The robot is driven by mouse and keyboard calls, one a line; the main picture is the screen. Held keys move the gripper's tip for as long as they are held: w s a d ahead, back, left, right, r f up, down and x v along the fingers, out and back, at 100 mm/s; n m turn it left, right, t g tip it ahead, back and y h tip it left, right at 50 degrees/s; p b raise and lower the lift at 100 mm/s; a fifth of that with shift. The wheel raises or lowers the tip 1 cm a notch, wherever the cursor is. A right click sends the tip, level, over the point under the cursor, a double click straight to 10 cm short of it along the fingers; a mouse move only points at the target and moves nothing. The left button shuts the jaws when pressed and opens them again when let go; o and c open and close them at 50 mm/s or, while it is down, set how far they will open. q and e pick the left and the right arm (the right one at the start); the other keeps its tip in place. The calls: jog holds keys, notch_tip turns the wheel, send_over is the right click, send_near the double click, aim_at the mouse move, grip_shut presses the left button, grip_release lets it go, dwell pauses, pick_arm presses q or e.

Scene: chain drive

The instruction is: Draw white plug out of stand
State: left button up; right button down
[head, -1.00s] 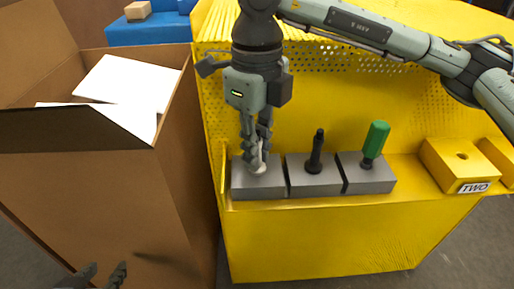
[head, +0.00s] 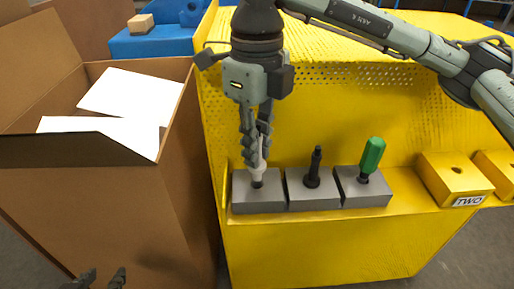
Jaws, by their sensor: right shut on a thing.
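The white plug (head: 258,170) stands upright at the leftmost grey block of the stand (head: 258,200). Its dark lower end shows at the top of the block, and I cannot tell how much of it is still inside. My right gripper (head: 256,158) comes from above and is shut on the white plug, with the fingers on both sides of its upper part. My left gripper (head: 96,280) shows only as dark fingertips at the bottom left edge, apart from each other and empty.
A black plug (head: 315,168) and a green-handled plug (head: 372,156) stand in the neighbouring grey blocks. A yellow block marked TWO (head: 454,181) sits to the right. A large cardboard box (head: 110,190) with white sheets stands on the left.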

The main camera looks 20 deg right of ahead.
jog(key=shift+r+p, duration=1.2)
jog(key=shift+r, duration=1.2)
